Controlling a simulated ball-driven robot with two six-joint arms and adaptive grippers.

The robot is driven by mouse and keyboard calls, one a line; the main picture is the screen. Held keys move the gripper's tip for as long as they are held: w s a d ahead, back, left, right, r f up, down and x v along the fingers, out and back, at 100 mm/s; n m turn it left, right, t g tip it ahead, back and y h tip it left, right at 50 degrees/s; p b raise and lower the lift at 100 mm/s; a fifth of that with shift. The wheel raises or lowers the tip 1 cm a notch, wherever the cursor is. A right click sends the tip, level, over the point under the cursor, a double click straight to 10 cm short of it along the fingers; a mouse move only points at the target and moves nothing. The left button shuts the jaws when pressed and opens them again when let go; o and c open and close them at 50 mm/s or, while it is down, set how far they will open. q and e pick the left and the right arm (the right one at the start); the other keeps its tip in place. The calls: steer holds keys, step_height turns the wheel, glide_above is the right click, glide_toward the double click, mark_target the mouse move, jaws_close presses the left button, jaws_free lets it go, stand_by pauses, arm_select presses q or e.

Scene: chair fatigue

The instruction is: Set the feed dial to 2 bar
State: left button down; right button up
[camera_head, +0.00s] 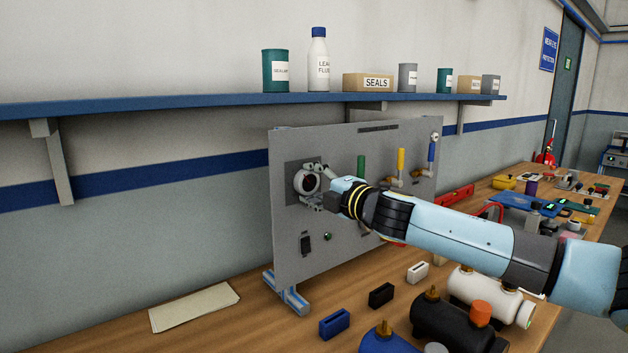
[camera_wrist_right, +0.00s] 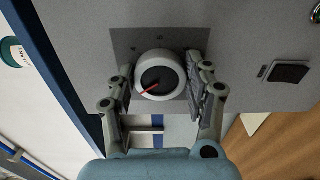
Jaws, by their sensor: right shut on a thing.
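The feed dial (camera_wrist_right: 158,76) is a round white knob with a dark face and a red pointer, on a dark grey square of the upright grey panel (camera_wrist_right: 245,50). In the head view the dial (camera_head: 307,182) shows at the panel's left part, partly hidden by my right gripper (camera_head: 318,186). My left gripper is not in view.
Green, yellow and blue handles (camera_head: 401,161) stand on the panel right of the dial. A dark switch (camera_head: 306,244) and a green light (camera_head: 327,237) sit below it. Tanks and small blocks lie on the bench in front. A shelf (camera_head: 220,102) with cans runs above.

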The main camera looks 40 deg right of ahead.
steer(key=shift+n, duration=0.6)
steer(key=shift+f+n+p, duration=0.1)
steer(key=shift+n+p, duration=0.2)
steer(key=o, duration=1.2)
steer(key=shift+s, duration=0.1)
steer(key=s, duration=0.4)
steer(key=s+a, duration=0.1)
steer(key=s, duration=0.6)
steer(key=shift+s+a, duration=0.2)
steer(key=shift+s, duration=0.2)
